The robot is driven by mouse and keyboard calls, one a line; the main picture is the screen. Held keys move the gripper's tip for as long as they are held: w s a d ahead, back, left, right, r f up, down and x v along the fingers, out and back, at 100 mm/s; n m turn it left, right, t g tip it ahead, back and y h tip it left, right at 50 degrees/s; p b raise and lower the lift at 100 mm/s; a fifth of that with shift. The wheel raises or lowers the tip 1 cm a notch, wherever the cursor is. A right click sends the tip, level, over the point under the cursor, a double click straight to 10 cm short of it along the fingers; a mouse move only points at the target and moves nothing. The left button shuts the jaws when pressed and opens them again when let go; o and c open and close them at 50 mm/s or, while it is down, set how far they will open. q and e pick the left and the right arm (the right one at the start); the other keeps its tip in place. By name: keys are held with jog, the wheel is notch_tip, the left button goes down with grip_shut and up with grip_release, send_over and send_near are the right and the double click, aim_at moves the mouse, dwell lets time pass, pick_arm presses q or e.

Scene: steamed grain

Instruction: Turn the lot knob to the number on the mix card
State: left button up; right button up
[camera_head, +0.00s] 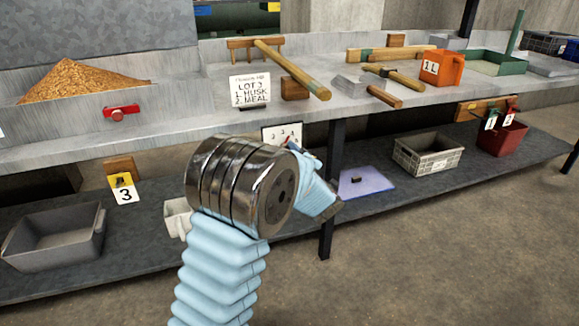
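The mix card (250,90) stands on the upper bench. It reads "LOT" with a small number that I cannot read surely, then "1. HUSK" and "2. MEAL". A white numbered plate (283,131) shows below the bench edge, partly hidden behind my wrist. It looks like the lot knob's dial; a small red part shows at its lower edge, and the knob itself is not clear. My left arm comes up from the lower left, with its gripper (326,194) just right of and below the plate. Its fingers are not clearly visible. My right gripper is out of view.
Below are a grey bin (55,240), a tag marked 3 (124,190), a crate (428,155) and a red bin (502,138). A post (331,200) stands beside my gripper.

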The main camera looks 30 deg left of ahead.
pick_arm(q)
jog(key=shift+n+b, duration=3)
jog(key=shift+b, duration=0.35)
jog(key=o, duration=1)
jog(key=p+v, duration=0.1)
jog(key=v, duration=1.3)
jog(key=shift+w, duration=0.1)
